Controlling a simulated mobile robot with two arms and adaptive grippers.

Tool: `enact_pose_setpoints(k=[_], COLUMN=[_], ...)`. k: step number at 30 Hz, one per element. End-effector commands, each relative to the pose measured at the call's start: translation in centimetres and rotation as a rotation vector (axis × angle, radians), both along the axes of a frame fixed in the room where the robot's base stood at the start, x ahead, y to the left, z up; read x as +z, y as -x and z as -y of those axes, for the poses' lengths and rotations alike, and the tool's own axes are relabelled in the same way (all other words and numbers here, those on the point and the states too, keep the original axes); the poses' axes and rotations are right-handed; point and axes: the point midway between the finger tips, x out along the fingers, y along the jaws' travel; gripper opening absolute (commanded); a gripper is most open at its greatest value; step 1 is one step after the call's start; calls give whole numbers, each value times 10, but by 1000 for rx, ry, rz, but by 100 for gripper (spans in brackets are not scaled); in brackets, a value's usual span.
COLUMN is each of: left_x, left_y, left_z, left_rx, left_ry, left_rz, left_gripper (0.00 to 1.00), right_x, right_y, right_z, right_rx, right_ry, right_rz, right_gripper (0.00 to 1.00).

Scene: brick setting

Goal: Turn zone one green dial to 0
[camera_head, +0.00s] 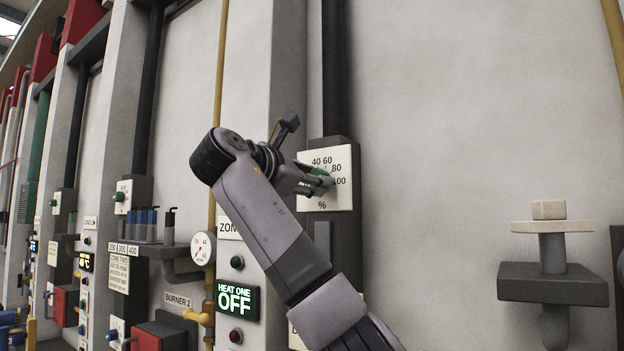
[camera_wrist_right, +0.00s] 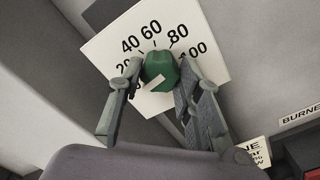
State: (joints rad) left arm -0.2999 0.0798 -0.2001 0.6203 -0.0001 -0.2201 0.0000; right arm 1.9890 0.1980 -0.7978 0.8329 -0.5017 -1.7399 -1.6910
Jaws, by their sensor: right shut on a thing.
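The green dial (camera_wrist_right: 160,66) sits on a white square plate (camera_wrist_right: 101,49) marked from 20 to 100, with a % sign in the head view. A short white mark shows on the dial's lower part; I cannot tell which number it stands for. My right gripper (camera_wrist_right: 160,72) is shut on the dial, one finger on each side. The 0 mark is not visible behind the finger. In the head view the dial (camera_head: 322,172) is a small green patch, partly covered by my right gripper (camera_head: 311,181). My left gripper is not in view.
Left of my right arm are a ZONE sign (camera_head: 229,229), a small gauge (camera_head: 202,248) and a lit HEAT ONE OFF display (camera_head: 238,299). A grey shelf with a post (camera_head: 553,284) juts out at the right. The wall between is bare.

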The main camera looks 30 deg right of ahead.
Motion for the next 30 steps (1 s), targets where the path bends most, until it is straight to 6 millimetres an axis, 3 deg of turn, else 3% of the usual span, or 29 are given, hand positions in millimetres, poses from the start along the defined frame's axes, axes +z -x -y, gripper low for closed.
enact_pose_setpoints(k=[16,17,26,30], left_x=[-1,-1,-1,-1], left_y=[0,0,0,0], left_z=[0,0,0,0], left_rx=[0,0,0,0], left_ry=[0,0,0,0], left_rz=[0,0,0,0], left_gripper=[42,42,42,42], right_x=[-5,-5,-3,-2], right_y=[-1,-1,-1,0], right_z=[0,0,0,0], right_rx=[-2,-2,-1,-1], right_ry=[4,4,6,7], right_rz=[-34,-34,-29,-27], right_gripper=[4,33,52,52])
